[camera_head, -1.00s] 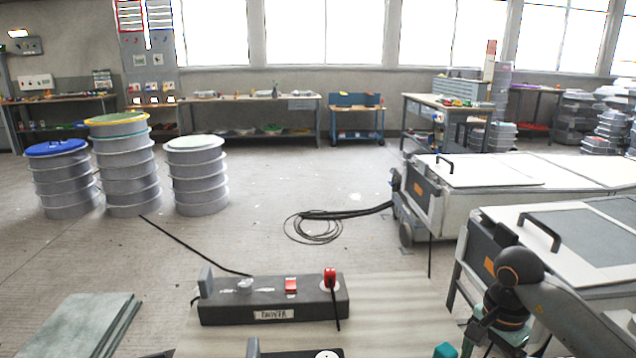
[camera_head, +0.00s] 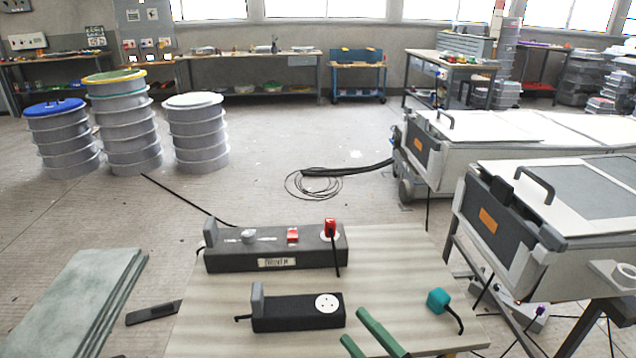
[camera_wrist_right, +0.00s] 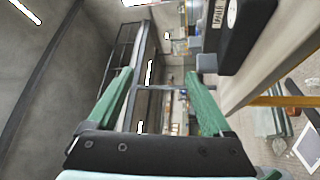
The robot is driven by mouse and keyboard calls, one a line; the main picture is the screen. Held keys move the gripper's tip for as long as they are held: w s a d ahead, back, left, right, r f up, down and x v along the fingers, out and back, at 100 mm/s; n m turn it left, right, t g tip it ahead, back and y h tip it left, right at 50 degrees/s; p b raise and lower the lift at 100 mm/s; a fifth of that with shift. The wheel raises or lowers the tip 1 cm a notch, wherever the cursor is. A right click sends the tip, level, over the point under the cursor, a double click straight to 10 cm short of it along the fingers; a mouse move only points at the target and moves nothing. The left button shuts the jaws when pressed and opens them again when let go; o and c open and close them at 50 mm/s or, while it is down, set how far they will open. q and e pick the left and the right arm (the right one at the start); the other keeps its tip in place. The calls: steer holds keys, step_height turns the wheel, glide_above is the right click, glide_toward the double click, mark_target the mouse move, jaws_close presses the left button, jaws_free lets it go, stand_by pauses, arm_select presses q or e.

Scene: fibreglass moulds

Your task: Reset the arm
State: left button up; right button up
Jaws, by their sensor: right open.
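My right gripper (camera_head: 353,327) shows at the bottom of the head view as two green fingers, spread apart with nothing between them. It appears in front of the black single-socket block (camera_head: 298,312), near the table's front. In the right wrist view the same gripper (camera_wrist_right: 158,88) has its green fingers wide apart and empty. The wrist looks sideways across the room, with a dark labelled block (camera_wrist_right: 235,35) at upper right. My left gripper is not in view.
A dark power block (camera_head: 275,252) with a red plug (camera_head: 330,229) stands on the pale table (camera_head: 400,262). A teal plug (camera_head: 438,299) lies at the table's right. Large white-lidded units (camera_head: 520,235) stand to the right. Grey boards (camera_head: 75,300) lie at left.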

steer(key=s+d+f+m+g+h, duration=0.3)
steer(key=s+f+m+h, duration=0.3)
steer(key=f+m, duration=0.45)
steer(key=s+d+f+m+g+h, duration=0.3)
steer(key=s+f+m+g, duration=0.1)
steer(key=s+f+m, duration=0.55)
arm_select(q)
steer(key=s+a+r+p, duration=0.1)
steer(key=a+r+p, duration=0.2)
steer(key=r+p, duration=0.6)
steer(key=p, duration=0.3)
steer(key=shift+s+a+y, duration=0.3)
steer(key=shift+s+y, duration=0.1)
arm_select(e)
steer(key=s+d+r+m, duration=0.1)
steer(key=d+r, duration=0.2)
steer(key=r, duration=0.4)
steer(key=shift+d+r+h, duration=0.25)
steer(key=shift+h, duration=0.15)
